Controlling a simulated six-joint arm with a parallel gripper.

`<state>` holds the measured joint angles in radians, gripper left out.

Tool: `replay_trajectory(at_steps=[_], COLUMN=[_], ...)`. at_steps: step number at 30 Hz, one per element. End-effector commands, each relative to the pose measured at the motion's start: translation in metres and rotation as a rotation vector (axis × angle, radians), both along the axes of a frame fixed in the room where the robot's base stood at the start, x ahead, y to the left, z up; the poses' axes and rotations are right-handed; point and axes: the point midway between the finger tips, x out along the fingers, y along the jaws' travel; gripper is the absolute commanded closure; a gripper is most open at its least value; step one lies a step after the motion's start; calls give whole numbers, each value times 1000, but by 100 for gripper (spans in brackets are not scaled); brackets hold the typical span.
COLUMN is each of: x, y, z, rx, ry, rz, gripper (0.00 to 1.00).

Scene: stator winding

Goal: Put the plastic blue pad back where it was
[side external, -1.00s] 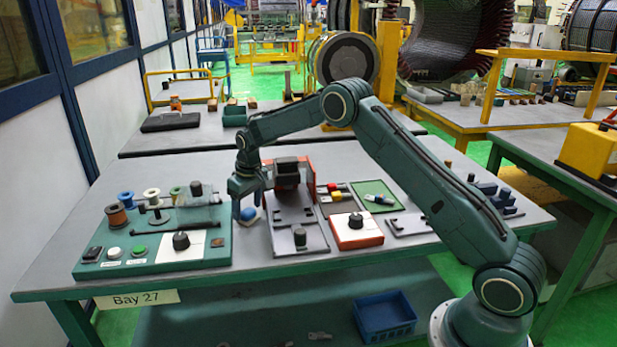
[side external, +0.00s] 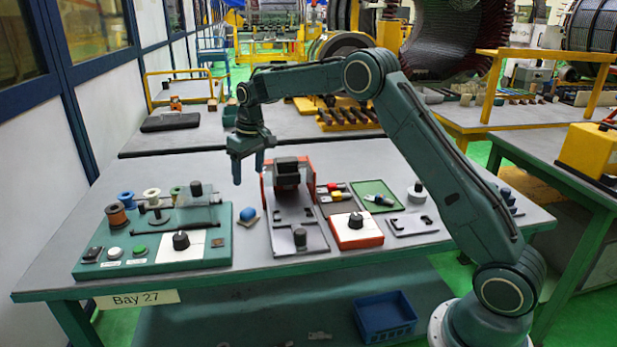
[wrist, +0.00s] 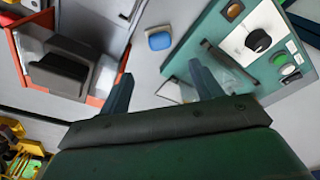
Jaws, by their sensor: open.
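The blue pad (side external: 248,214) lies on the grey table between the green winding station and the orange-and-grey fixture. My gripper (side external: 248,180) is open and empty, raised above the table behind the pad. In the wrist view its two fingers (wrist: 160,72) are spread apart with nothing between them.
The green station (side external: 160,270) with spools and knobs stands on the left. The orange-and-grey fixture (side external: 315,240) stands on the right. An orange box with a knob (side external: 356,238) and a green tray (side external: 368,188) lie further right. Bare table lies around the pad.

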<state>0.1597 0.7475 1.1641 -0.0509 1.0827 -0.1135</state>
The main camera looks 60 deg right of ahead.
Motion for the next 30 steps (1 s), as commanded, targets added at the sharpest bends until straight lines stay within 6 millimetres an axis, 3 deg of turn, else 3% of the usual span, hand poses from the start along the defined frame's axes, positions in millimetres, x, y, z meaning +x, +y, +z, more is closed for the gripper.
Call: replay_trajectory(at_steps=[20,26,30], x=[-2,-15,-35], y=[1,7,16], z=[4,25,51], rx=[0,-2,-5], ry=[-3,-19,-42], rz=[0,1,1], gripper=[35,35,35])
